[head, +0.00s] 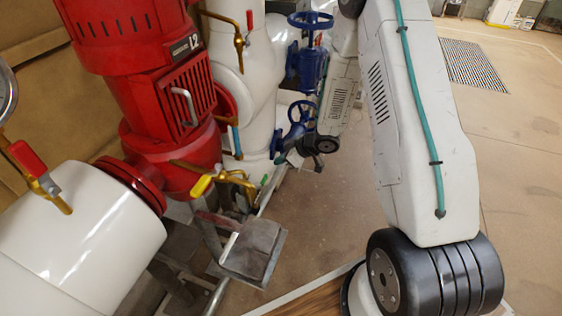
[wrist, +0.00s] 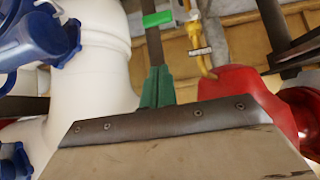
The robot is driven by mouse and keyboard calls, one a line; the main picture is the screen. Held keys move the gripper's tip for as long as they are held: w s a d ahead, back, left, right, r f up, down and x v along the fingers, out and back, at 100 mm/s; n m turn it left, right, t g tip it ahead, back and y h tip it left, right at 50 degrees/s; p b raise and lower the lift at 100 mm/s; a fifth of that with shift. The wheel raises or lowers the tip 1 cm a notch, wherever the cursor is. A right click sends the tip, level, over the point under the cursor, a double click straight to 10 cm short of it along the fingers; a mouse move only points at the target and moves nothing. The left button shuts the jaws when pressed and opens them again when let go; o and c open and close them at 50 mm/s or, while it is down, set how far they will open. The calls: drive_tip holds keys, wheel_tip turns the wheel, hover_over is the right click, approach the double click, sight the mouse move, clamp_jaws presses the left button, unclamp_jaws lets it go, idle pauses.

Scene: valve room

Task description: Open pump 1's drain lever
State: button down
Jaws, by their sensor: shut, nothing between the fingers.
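No readable label shows which is the drain lever. My gripper (head: 281,158) is right of these levers, apart from them, small in the head view. In the wrist view its green fingers (wrist: 157,88) are together and empty. Beyond them is a green lever or handle (wrist: 157,18), and a yellow pipe with a tag (wrist: 200,50).
Red-handled valves (head: 28,160) are on the white pipe at left, another at the top (head: 249,20). Blue handwheels (head: 303,110) stand close behind my gripper. A grey box-like block (head: 252,250) is low in front of the pump. Open floor (head: 510,140) lies at right.

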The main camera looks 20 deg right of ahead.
sight(260, 185)
drive_tip(key=w+a+f, duration=0.3)
drive_tip(key=f, duration=0.6)
drive_tip(key=shift+w+a, duration=0.2)
drive_tip(key=shift+w, duration=0.05)
